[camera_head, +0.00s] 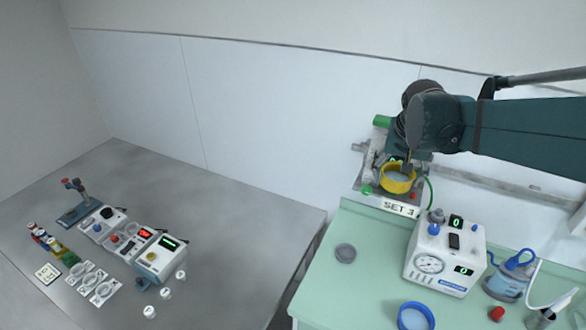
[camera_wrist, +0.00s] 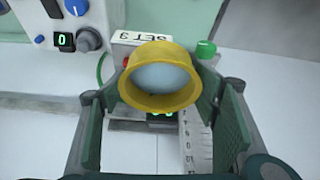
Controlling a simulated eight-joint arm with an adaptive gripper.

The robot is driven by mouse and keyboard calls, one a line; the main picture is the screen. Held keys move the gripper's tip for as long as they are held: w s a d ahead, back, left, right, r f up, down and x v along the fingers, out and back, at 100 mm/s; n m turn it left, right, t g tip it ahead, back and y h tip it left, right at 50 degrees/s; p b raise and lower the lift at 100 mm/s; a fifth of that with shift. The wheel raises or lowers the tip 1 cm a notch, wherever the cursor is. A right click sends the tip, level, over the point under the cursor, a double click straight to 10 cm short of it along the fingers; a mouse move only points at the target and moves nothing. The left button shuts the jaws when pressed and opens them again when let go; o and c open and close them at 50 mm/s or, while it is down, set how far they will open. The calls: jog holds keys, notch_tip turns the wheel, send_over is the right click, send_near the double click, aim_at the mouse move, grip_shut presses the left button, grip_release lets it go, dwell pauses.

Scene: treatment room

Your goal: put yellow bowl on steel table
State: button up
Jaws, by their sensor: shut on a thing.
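The yellow bowl (camera_head: 397,182) is at the tray labelled SET 3, by the back wall on the right. My gripper (camera_head: 400,166) is shut on it. In the wrist view the bowl (camera_wrist: 160,101) sits between my two dark green fingers, its opening facing the camera and a pale inside showing. The labelled tray shows behind and below it; I cannot tell whether the bowl still touches it. The grey steel table (camera_head: 215,215) stands at the left, away from my gripper, with a bare right half.
Several devices, including a white display box (camera_head: 160,257), and small cups crowd the steel table's left and front. A gap separates table and counter.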

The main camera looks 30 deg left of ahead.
jog(key=a+f, duration=0.4)
jog(key=a, duration=0.6)
jog(key=w+a+f+b, duration=0.1)
jog(key=a+f, duration=0.3)
jog(key=a, duration=0.5)
jog(key=a+f, duration=0.4)
jog(key=a, duration=0.6)
jog(key=s+a+f+m, duration=0.1)
jog(key=s+a+f, duration=0.2)
jog(key=a+f, duration=1.1)
jog(key=shift+s+a+f+b, duration=0.35)
jog(key=shift+s+a+b, duration=0.05)
jog(key=shift+a, duration=0.75)
jog(key=shift+f, duration=3.1)
jog(key=shift+f+b, duration=0.3)
jog(key=shift+f, duration=1.55)
